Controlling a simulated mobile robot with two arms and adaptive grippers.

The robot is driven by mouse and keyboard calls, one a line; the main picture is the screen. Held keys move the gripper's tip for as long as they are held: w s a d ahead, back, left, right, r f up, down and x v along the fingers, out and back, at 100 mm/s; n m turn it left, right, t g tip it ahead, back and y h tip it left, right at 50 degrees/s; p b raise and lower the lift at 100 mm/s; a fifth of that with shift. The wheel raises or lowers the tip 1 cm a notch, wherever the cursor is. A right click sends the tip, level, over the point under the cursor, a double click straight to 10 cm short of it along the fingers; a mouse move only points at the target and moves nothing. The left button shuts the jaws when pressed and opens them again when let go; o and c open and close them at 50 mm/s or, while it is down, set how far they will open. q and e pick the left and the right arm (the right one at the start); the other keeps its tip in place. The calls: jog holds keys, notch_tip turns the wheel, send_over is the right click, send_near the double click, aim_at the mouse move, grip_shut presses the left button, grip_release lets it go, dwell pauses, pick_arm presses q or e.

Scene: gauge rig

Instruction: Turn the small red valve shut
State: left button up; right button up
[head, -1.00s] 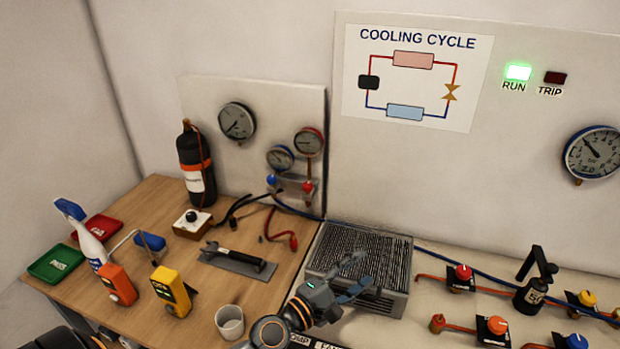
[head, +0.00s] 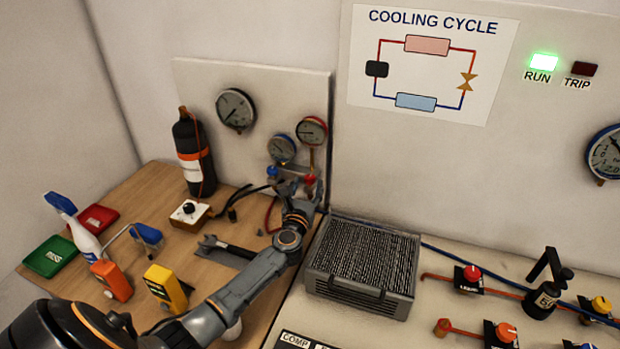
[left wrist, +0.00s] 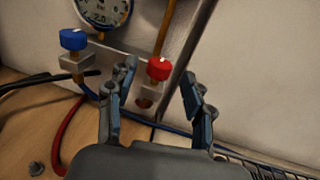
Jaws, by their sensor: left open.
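The small red valve (head: 310,180) sits on the gauge manifold, below the red-rimmed gauge (head: 311,131). In the left wrist view its red knob (left wrist: 158,68) has a white mark and shows between my fingertips. My left gripper (head: 299,196) has its arm stretched over the wooden bench and reaches up to the manifold. In the left wrist view my left gripper (left wrist: 159,80) is open, one finger on each side of the knob, with visible gaps. I cannot tell how far the knob lies beyond the fingertips. My right gripper is not in view.
A blue valve (left wrist: 73,40) stands left of the red one. Black and red hoses hang below. A grey finned unit (head: 362,265) stands right of my gripper. A larger red knob (head: 470,273) is on the right bench. A wrench (head: 225,247) lies on the wooden bench.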

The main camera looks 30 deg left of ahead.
aim_at(309, 181)
pick_arm(q)
jog(key=shift+x, duration=2.1)
grip_shut()
